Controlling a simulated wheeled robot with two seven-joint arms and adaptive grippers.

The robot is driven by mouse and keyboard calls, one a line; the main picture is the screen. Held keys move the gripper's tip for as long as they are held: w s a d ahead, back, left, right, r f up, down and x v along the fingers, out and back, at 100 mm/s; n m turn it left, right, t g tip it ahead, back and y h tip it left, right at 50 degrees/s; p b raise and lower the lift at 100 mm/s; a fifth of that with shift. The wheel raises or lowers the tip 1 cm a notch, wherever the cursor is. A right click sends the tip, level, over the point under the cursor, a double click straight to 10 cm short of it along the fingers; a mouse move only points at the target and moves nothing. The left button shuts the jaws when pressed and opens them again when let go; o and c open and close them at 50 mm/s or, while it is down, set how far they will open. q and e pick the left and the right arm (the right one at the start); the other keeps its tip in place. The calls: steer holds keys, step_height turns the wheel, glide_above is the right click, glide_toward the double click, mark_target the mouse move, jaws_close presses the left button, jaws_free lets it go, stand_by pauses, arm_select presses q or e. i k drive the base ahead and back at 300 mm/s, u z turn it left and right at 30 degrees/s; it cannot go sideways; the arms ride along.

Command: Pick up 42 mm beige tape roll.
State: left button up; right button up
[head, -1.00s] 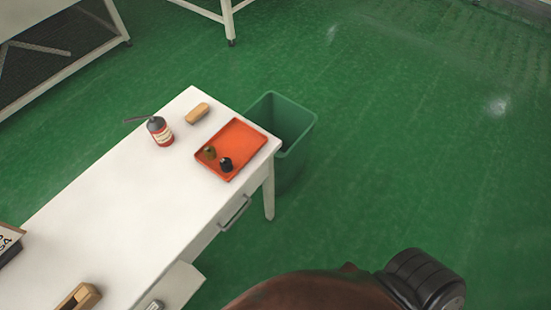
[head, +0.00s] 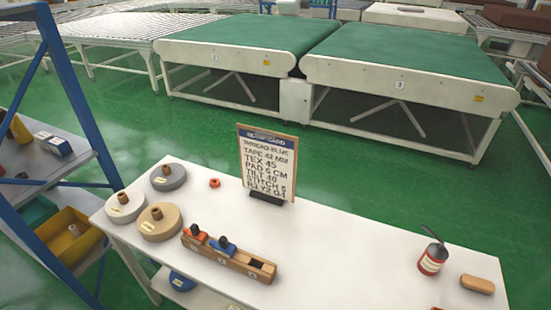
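Three tape rolls lie flat on the left end of the white table (head: 330,255). The beige roll (head: 172,228) is nearest the wooden block, a paler cream roll (head: 118,215) is left of it, and a grey roll (head: 178,180) is behind. Each has a small label too small to read. Brown cores stand in their centres. A card on a stand (head: 268,165) behind them reads "TAPE 42 MM" among other lines. Neither of my grippers is in view.
A wooden block with slots (head: 240,262) holds a red and a blue item right of the rolls. A small red ring (head: 215,183) lies behind. A blue-framed shelf (head: 68,130) stands close left.

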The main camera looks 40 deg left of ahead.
mark_target(160, 222)
steer(key=u, duration=2.2)
